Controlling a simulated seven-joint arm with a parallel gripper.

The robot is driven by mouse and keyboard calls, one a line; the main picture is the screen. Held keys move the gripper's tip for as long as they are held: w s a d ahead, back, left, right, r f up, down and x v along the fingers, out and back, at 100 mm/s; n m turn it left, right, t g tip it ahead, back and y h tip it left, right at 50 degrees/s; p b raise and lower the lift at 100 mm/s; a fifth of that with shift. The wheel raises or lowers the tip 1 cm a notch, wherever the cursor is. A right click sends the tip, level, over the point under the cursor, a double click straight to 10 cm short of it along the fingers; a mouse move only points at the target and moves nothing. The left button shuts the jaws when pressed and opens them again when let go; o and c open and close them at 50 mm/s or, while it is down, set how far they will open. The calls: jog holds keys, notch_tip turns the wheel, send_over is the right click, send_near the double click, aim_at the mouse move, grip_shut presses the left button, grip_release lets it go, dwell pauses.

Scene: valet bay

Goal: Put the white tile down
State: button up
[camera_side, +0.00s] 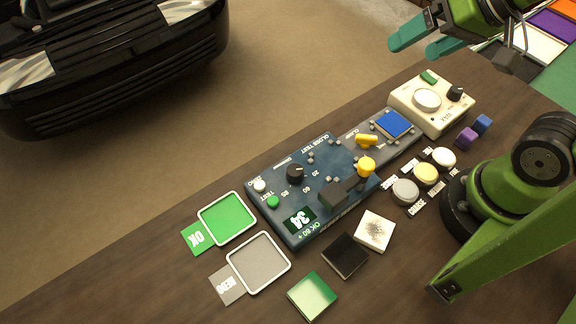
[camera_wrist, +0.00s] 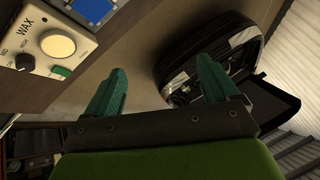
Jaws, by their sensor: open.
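The white tile (camera_side: 374,231), with a greyish speckled patch in its middle, lies flat on the dark wooden bench below the gloss tester (camera_side: 305,185). It is beside a black tile (camera_side: 345,256) and a green tile (camera_side: 312,296). My gripper (camera_side: 411,47) is at the top right of the side view, well away from the white tile. Its teal fingers are apart with nothing between them. In the wrist view the open fingers (camera_wrist: 161,72) also show empty, and the white tile is not visible there.
A blue tile (camera_side: 391,124) sits on the clamp plate by a yellow lever. A cream wax box (camera_side: 432,103) stands near my gripper. A green OK tray (camera_side: 227,218) and grey REDO tray (camera_side: 258,262) are empty. Round buttons (camera_side: 425,174) and small purple and blue blocks (camera_side: 474,132) lie right.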

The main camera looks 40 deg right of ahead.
jog(key=shift+d+r, duration=0.2)
jog(key=shift+d, duration=0.15)
jog(key=shift+c, duration=0.7)
